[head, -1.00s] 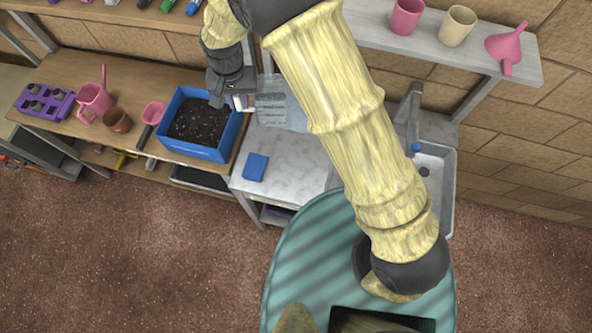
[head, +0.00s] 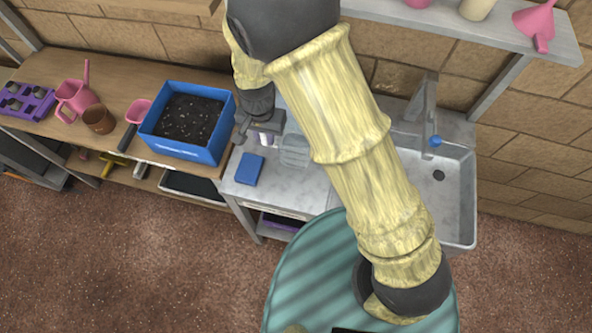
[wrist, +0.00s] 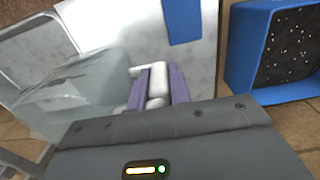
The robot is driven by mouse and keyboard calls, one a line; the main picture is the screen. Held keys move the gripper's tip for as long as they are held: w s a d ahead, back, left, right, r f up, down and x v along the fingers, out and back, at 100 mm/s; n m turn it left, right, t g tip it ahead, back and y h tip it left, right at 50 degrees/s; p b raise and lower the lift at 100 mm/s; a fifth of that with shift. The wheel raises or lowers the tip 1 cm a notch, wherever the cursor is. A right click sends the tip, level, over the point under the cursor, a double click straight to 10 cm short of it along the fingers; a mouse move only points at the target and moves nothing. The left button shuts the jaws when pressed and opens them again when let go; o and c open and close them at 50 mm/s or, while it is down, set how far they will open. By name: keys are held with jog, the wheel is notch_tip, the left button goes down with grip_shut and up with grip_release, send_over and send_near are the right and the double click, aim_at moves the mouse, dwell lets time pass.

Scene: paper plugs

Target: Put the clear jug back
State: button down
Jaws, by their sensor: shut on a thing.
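The clear jug (head: 295,150) is a see-through container at the grey counter (head: 312,188), right of the blue block. It is partly hidden behind my arm. It also shows at the left of the wrist view (wrist: 75,95), and its pale handle (wrist: 156,72) lies between the purple fingers. My gripper (head: 264,139) is shut on the jug's handle, and the wrist view shows its fingers (wrist: 157,88). I cannot tell whether the jug's base touches the counter.
A blue box of soil (head: 185,152) stands just left of the gripper. A flat blue block (head: 249,169) lies on the counter. A sink (head: 445,205) with a tap is at the right. A wall shelf (head: 470,38) is above.

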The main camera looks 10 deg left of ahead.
jog(key=shift+f, duration=0.1)
jog(key=shift+f+p, duration=0.65)
jog(key=shift+f, duration=2.15)
jog(key=shift+f+p, duration=0.55)
jog(key=shift+f, duration=1.5)
jog(key=shift+f, duration=0.15)
jog(key=c, duration=1.3)
grip_release()
